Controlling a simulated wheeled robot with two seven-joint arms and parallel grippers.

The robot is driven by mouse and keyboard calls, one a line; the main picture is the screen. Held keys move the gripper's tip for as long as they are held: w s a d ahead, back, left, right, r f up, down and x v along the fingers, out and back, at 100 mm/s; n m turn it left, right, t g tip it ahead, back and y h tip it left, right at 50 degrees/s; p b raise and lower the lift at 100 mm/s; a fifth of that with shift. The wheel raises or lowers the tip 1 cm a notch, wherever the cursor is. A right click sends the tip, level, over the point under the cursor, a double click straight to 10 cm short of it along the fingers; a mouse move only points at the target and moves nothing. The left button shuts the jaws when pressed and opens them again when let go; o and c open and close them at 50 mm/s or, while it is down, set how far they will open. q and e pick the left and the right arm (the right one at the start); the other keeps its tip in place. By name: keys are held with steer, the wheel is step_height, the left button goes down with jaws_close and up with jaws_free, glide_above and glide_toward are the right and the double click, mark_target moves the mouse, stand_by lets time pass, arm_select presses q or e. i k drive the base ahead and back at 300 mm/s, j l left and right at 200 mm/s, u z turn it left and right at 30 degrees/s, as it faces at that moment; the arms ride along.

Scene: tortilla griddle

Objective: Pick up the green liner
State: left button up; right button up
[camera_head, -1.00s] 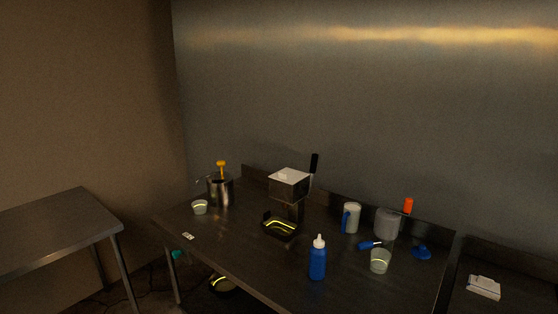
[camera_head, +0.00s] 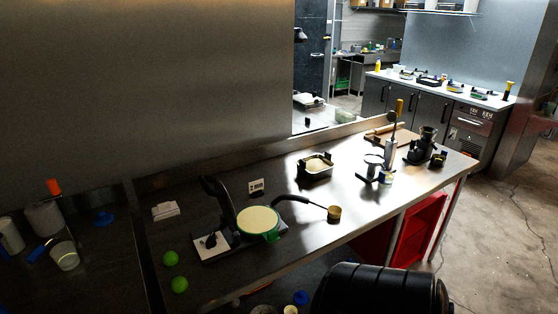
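A green liner (camera_head: 271,239) shows as a green edge and tab around and under a pale round disc (camera_head: 258,221) on the counter. Most of the liner is hidden by the disc. It lies beside a dark press-like device (camera_head: 224,213) with an upright handle and a light plate (camera_head: 211,244).
Two green balls (camera_head: 170,258) lie left of the press. A long-handled cup (camera_head: 334,212) and a square pan (camera_head: 315,168) stand to the right. A white packet (camera_head: 166,210) lies at the back left.

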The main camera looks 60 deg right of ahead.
mark_target(256, 220)
steer(key=z, duration=1.85)
